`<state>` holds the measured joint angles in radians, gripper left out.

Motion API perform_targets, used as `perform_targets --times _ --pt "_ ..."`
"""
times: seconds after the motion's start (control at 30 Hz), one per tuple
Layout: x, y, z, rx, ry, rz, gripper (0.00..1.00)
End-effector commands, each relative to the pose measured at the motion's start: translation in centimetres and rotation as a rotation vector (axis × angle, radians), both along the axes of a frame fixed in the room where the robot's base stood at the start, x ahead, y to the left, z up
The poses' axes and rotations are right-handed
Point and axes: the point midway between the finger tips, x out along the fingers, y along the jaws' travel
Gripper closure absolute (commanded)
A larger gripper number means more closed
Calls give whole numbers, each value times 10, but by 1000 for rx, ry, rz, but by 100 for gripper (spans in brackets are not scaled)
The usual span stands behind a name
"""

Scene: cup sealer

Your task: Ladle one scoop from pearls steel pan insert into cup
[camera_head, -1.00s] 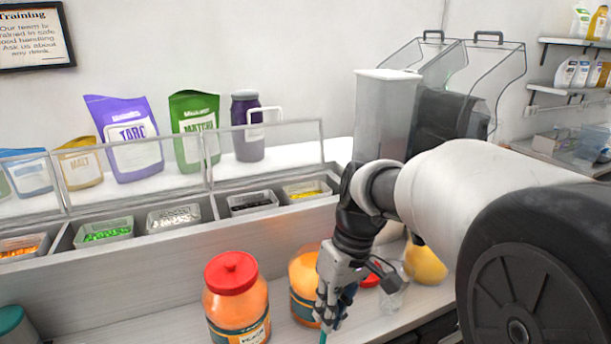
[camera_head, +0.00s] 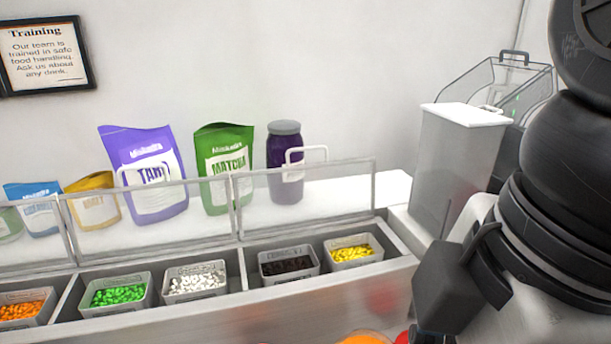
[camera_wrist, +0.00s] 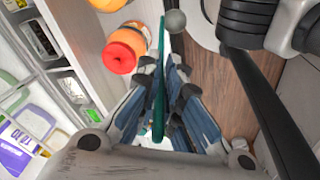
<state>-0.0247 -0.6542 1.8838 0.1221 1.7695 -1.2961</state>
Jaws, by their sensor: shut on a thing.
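My gripper (camera_wrist: 160,100) shows in the wrist view, shut on a thin teal-green handle (camera_wrist: 159,85). A small grey rounded end (camera_wrist: 175,20) shows beside the handle's far end, and it looks like the ladle's bowl. What it holds cannot be told. The steel insert with dark contents (camera_head: 288,264), likely the pearls, sits in the counter row between the white and yellow inserts. I cannot make out a cup for certain in either current view.
Inserts with green (camera_head: 117,294), white (camera_head: 194,282) and yellow (camera_head: 350,251) contents stand in the row. Raised clear guards (camera_head: 305,205) are behind it. A tall grey container (camera_head: 458,165) stands right. A red-lidded jar (camera_wrist: 122,50) is near my gripper in the wrist view.

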Motion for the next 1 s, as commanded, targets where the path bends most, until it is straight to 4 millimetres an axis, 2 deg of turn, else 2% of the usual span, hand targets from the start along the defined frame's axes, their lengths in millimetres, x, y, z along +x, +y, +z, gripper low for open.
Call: perform_targets --times 1.0 --pt "201 41 2 0 3 -3 100"
